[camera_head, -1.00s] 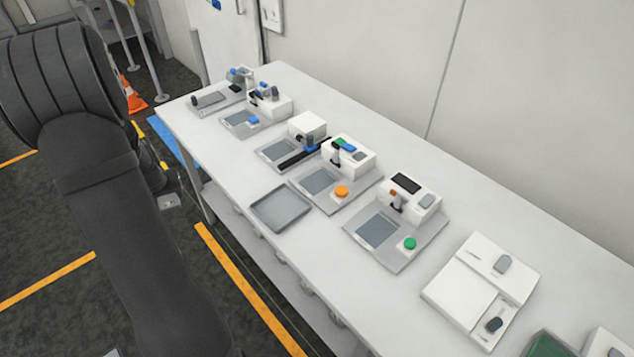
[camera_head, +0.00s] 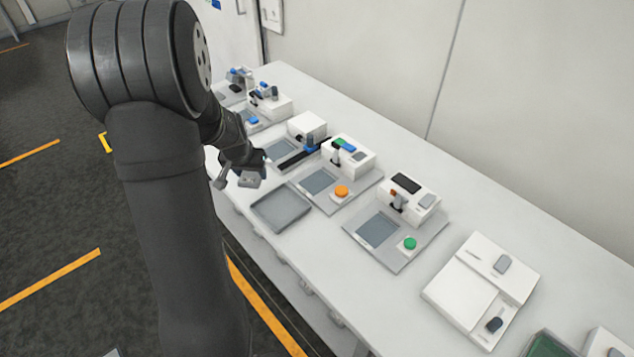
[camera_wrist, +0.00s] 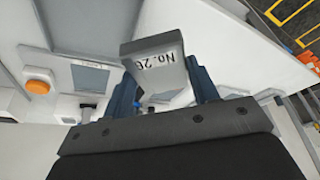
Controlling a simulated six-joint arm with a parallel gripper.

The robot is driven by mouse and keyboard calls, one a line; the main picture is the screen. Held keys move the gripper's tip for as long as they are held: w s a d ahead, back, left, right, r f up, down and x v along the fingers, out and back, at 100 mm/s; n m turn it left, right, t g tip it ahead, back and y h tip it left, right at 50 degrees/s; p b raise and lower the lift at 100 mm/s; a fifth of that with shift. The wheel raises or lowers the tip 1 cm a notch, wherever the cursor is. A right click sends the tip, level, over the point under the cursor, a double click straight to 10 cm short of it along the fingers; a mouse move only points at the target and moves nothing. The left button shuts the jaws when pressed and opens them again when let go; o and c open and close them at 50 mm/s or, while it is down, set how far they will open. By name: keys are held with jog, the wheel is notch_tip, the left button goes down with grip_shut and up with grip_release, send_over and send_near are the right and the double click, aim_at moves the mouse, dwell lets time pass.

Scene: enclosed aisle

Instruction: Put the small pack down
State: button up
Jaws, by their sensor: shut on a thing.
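The small pack (camera_wrist: 155,68) is a grey-white block marked "No. 26" in the wrist view. It sits between the two dark blue fingers of my gripper (camera_wrist: 163,88), which is shut on it. In the head view my gripper (camera_head: 238,177) is over the near edge of the white table, just left of a shallow grey tray (camera_head: 268,222). A small pale grey shape at its tip there looks like the pack (camera_head: 250,181). The tray looks empty. I cannot tell the height of the pack above the table.
Behind the tray stand several white devices on grey plates, one with an orange button (camera_head: 342,191) and one with a green button (camera_head: 410,243). A white flat unit (camera_head: 481,290) lies farther right. The table front right of the tray is clear.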

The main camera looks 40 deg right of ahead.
jog(key=s+d+r+m+g+h, duration=0.15)
jog(key=s+d+m, duration=0.25)
jog(key=s+d, duration=0.5)
jog(key=s+d+r+m+g, duration=0.1)
jog(key=s+d+r+m, duration=0.25)
jog(key=s+d, duration=0.6)
send_over(318, 181)
jog(key=a, duration=0.1)
jog(key=shift+m, duration=0.25)
jog(key=f, duration=0.7)
jog(key=shift+s+a+f, duration=0.1)
jog(key=shift+a+f, duration=0.1)
jog(key=shift+f, duration=2.1)
jog(key=o, duration=0.8)
jog(key=shift+f, duration=0.15)
jog(key=o, duration=0.4)
jog(key=v, duration=1.2)
jog(key=shift+w, duration=0.2)
